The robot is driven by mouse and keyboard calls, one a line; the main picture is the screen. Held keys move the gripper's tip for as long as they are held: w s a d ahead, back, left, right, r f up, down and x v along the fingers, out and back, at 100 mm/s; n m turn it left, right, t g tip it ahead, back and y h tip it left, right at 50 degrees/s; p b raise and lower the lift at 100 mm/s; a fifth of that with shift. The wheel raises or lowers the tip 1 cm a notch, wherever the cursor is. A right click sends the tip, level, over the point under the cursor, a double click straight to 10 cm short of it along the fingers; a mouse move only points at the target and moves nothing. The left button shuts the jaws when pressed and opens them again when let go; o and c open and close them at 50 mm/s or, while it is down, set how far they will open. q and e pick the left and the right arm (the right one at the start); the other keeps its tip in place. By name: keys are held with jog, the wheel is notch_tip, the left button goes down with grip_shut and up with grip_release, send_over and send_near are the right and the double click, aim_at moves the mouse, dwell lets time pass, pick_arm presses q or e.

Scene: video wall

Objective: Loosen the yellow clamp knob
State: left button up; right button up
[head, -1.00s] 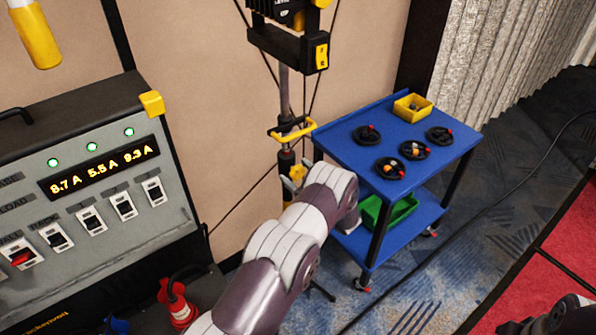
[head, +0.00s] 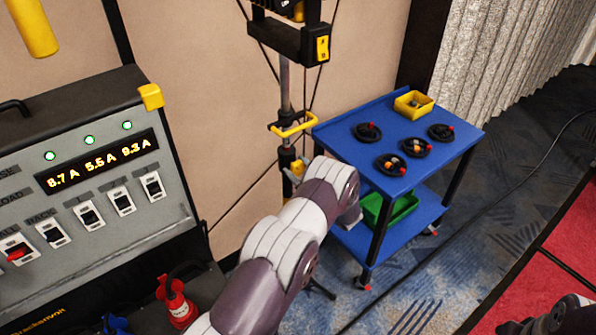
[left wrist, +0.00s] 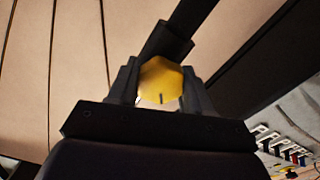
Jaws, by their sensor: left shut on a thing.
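The yellow clamp knob (left wrist: 162,82) sits between the two dark fingers of my left gripper (left wrist: 161,88) in the left wrist view, with its faceted face toward the camera. The fingers are shut on it from both sides. In the head view the knob (head: 297,167) shows as a small yellow patch on the black and silver stand pole (head: 285,95), just beyond my left forearm, which hides part of the gripper. My right gripper does not show; only a piece of my right arm is at the lower right corner.
A blue cart (head: 450,152) with black reels and a yellow bin (head: 413,104) stands right of the pole. A yellow crank handle (head: 293,126) is above the knob. A grey power panel (head: 60,245) is at left. Dark cables cross the wall and floor.

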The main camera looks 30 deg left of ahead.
pick_arm(q)
jog(key=o, duration=1)
jog(key=shift+f, duration=0.2)
jog(key=shift+o, duration=0.2)
jog(key=b+v, duration=0.3)
jog(key=v, duration=0.9)
jog(key=shift+d+b, duration=0.35)
jog(key=shift+b, duration=0.05)
jog(key=shift+d, duration=0.1)
